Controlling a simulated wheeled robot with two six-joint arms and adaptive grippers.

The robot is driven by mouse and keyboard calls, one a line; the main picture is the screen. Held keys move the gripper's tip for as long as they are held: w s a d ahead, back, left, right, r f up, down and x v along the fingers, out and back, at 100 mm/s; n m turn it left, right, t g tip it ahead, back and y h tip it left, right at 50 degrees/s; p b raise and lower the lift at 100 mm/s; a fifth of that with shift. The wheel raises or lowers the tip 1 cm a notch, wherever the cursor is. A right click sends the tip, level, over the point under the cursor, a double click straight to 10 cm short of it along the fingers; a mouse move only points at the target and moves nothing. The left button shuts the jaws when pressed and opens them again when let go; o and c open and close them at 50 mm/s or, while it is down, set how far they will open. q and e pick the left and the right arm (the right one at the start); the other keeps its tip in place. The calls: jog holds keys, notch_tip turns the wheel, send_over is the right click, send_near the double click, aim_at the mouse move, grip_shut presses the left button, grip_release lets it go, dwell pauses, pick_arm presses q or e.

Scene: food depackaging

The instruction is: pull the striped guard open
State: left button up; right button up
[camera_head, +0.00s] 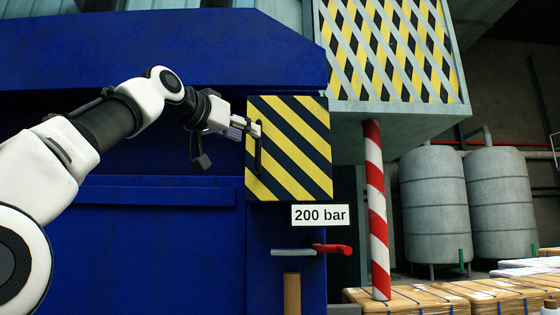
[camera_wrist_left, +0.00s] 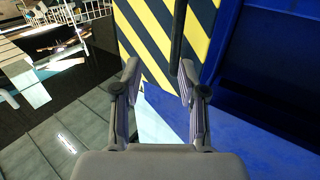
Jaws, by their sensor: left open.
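The striped guard (camera_head: 308,150) is a yellow and black panel on the front of the blue machine. A dark upright handle (camera_head: 258,158) runs along its left side. The guard lies flat against the machine, as far as I can see. My left gripper (camera_head: 248,128) is at the handle's upper part, with its fingers pointing at the guard. In the left wrist view the left gripper (camera_wrist_left: 158,70) is open, with the guard (camera_wrist_left: 150,35) in front of it. The dark handle (camera_wrist_left: 179,30) shows close to the right finger there; I cannot tell whether they touch. My right gripper is not in view.
A 200 bar sign (camera_head: 319,215) and a red-handled valve lever (camera_head: 335,249) sit below the guard. A red and white post (camera_head: 376,210) stands to the right, under a striped grated box (camera_head: 395,50). Wrapped pallets (camera_head: 420,299) and grey tanks (camera_head: 434,205) are further right.

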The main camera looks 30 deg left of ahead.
aim_at(257, 143)
pick_arm(q)
jog(key=w+a+p, duration=0.1)
jog(key=w+p, duration=0.1)
jog(key=w, duration=0.1)
jog(key=w+a+p, duration=0.1)
jog(key=w+p, duration=0.5)
jog(key=shift+w+a+f, duration=0.25)
jog(key=shift+w+a, duration=0.15)
jog(key=shift+s+d+r, duration=0.3)
jog(key=shift+s+d, duration=0.15)
jog(key=shift+d, duration=0.05)
grip_shut()
jog(key=shift+w+a+f, duration=0.1)
jog(key=shift+w+a, duration=0.05)
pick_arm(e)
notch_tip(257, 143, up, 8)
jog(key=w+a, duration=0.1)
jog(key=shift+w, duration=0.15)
